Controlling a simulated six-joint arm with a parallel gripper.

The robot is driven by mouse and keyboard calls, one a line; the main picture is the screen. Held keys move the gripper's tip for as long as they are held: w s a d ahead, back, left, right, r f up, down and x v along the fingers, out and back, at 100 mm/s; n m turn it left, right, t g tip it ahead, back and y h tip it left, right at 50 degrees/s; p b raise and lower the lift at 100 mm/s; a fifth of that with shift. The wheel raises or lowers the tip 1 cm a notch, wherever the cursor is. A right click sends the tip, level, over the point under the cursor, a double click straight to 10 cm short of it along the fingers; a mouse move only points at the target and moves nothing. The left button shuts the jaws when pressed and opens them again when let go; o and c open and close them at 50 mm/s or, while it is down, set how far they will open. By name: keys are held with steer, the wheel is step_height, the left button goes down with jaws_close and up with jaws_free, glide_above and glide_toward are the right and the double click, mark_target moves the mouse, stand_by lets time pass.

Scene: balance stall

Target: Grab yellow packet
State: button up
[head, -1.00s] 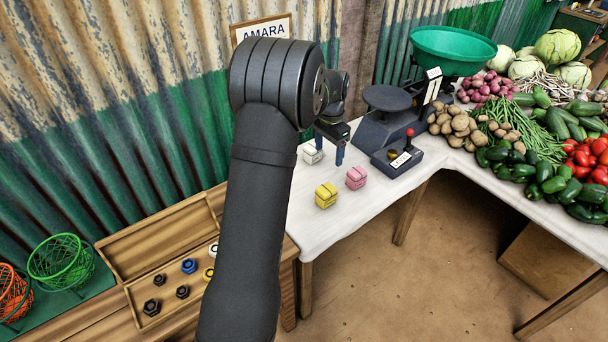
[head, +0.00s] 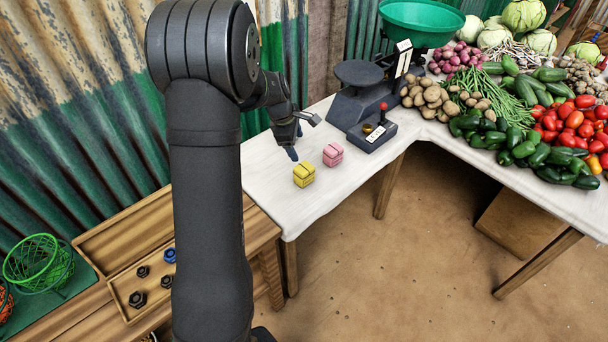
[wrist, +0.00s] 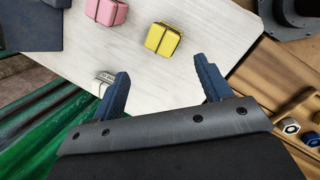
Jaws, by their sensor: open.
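The yellow packet (head: 304,175) sits on the white-topped table, near its front edge. It also shows in the wrist view (wrist: 162,39), beyond my fingertips and between their lines. The pink packet (head: 333,154) stands just behind and right of it, and in the wrist view (wrist: 106,11) it is at the top left. A white packet (wrist: 105,78) is partly hidden by my left finger in the wrist view; my arm hides it in the head view. My gripper (wrist: 164,82) is open and empty, above the table and short of the yellow packet.
A dark scale (head: 362,92) with a green bowl (head: 420,20) stands behind the packets. Vegetables cover the right table. A wooden tray (head: 140,278) with hex nuts lies at left. The table's front edge is close to the yellow packet.

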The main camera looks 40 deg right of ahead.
mark_target(306, 173)
steer(key=d+f+n, duration=0.1)
steer(key=f+n, duration=0.2)
steer(key=f, duration=0.2)
steer(key=d+f+n, duration=0.2)
steer(key=f+n, duration=0.1)
steer(key=f, duration=0.3)
steer(key=d+f+n+h, duration=0.1)
steer(key=f+n, duration=0.3)
steer(key=f, duration=0.2)
steer(key=shift+w+d, duration=0.2)
steer(key=c, duration=1)
steer(key=shift+c, duration=0.9)
steer(key=shift+r, duration=0.15)
